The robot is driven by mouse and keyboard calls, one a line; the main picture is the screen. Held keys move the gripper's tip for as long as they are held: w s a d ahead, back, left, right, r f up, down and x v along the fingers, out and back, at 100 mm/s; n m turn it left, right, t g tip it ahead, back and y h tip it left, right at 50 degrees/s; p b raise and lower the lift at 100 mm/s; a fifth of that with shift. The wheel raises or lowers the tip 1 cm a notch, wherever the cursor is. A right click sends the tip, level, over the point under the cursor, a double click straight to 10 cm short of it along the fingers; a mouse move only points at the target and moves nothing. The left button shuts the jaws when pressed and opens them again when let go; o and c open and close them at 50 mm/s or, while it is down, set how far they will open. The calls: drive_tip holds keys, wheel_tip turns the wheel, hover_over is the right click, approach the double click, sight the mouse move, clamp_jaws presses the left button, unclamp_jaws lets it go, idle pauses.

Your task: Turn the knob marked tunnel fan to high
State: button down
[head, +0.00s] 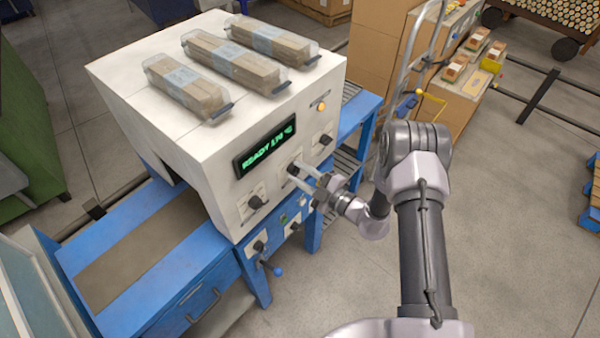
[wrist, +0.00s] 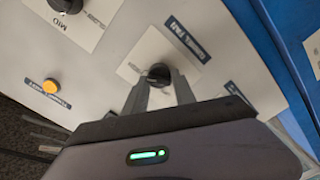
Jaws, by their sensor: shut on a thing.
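The tunnel fan knob (wrist: 159,70) is small, black and round on a pale plate, with a dark label (wrist: 186,38) that seems to read "tunnel fan" upside down in the wrist view. My gripper (wrist: 160,84) has its two fingers on either side of this knob and is shut on it. In the head view my gripper (head: 303,174) reaches the white machine's front (head: 222,205) below the green display. There the fingers hide most of the knob, and its pointer setting cannot be read.
Other black knobs sit on the same panel, one to the left (head: 256,202) and one to the right (head: 325,139). An amber lamp (head: 321,106) is above. A green display (head: 266,148) reads "READY". The blue conveyor frame (head: 130,290) lies below; open floor is at right.

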drive_tip(key=c, duration=1)
unclamp_jaws()
drive_tip(key=p+v, duration=0.1)
drive_tip(key=v, duration=1.6)
drive_tip(key=shift+s+d, duration=0.2)
